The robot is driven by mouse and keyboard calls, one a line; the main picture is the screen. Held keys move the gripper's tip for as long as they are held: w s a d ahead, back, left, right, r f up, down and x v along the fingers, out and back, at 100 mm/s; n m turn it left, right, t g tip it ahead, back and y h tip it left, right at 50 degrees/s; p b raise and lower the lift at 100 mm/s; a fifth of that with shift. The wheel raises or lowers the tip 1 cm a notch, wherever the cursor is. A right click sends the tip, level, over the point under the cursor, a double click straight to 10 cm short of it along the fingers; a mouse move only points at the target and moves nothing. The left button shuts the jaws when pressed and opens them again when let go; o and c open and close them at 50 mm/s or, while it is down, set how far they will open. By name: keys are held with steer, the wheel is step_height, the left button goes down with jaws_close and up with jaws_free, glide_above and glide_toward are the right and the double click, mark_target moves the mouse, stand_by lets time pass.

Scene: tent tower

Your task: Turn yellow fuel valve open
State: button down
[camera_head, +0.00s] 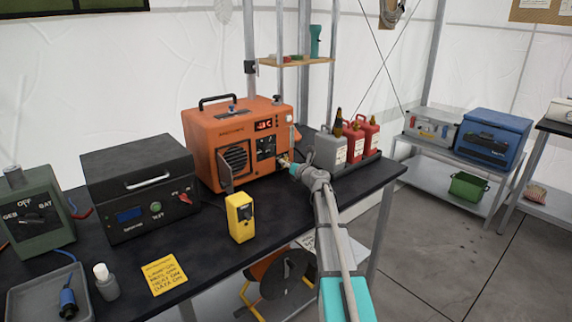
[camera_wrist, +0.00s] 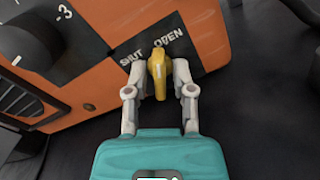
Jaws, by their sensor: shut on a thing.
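The yellow fuel valve (camera_wrist: 157,68) is on the lower part of the orange heater's panel in the wrist view. Its handle stands roughly upright in that picture, between the white words SHUT on the left and OPEN on the right. My gripper (camera_wrist: 158,82) is shut on the valve, one finger on each side of it. In the head view my gripper (camera_head: 287,162) reaches the right front of the orange heater (camera_head: 240,120). The valve is too small and covered to make out there.
A black box (camera_head: 138,200) and a yellow handheld device (camera_head: 240,217) stand left of my arm. A grey can (camera_head: 329,152) and red bottles (camera_head: 367,135) stand close behind my wrist on the right. A yellow note (camera_head: 163,274) lies at the front.

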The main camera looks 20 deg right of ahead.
steer(key=shift+m, duration=1.7)
steer(key=c, duration=0.7)
jaws_free()
steer(key=shift+v, duration=6)
steer(key=shift+r, duration=0.1)
